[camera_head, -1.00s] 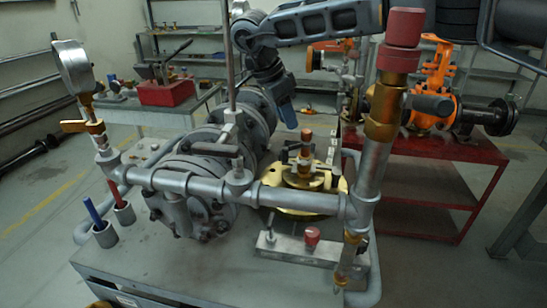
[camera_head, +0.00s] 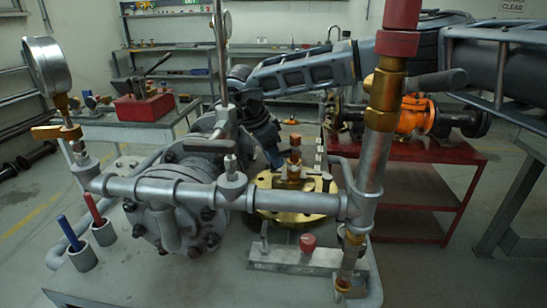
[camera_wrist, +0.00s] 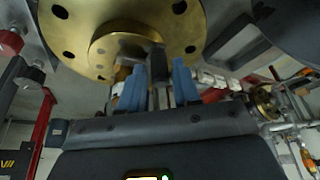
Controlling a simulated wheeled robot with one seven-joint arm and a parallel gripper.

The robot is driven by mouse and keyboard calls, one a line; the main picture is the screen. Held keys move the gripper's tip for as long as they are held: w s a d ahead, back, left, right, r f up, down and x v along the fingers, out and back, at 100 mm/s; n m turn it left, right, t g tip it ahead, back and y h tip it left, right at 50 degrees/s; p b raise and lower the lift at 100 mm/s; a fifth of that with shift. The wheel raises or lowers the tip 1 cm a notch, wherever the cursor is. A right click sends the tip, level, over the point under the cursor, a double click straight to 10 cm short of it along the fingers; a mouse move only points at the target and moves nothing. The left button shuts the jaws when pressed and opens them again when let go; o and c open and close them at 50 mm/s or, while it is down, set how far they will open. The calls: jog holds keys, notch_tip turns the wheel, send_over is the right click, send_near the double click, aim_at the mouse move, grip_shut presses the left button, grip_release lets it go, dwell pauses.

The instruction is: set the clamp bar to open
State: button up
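My gripper (camera_wrist: 158,82) shows blue fingers in the wrist view, one on each side of a narrow gap. A dark square-ended bar (camera_wrist: 157,60) shows between the fingertips, just below the brass flange. It may be the clamp bar; I cannot tell for sure. Whether the fingers press on it is unclear. The brass flange disc (camera_wrist: 110,45) with bolt holes fills the top of this view. In the head view the brass flange (camera_head: 268,213) lies behind the front pipe. My arm reaches down behind the valve assembly there, and the fingertips are hidden.
A grey horizontal pipe (camera_head: 285,200) and a red-capped upright pipe (camera_head: 376,150) stand in front. A pressure gauge (camera_head: 46,70) is at left. A grey block with a red knob (camera_head: 308,242) sits on the bench. A red table (camera_head: 420,190) with an orange valve stands at right.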

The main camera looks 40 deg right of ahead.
jog(key=shift+d+f, duration=0.2)
jog(key=shift+f, duration=0.25)
jog(key=shift+c, duration=0.2)
grip_shut()
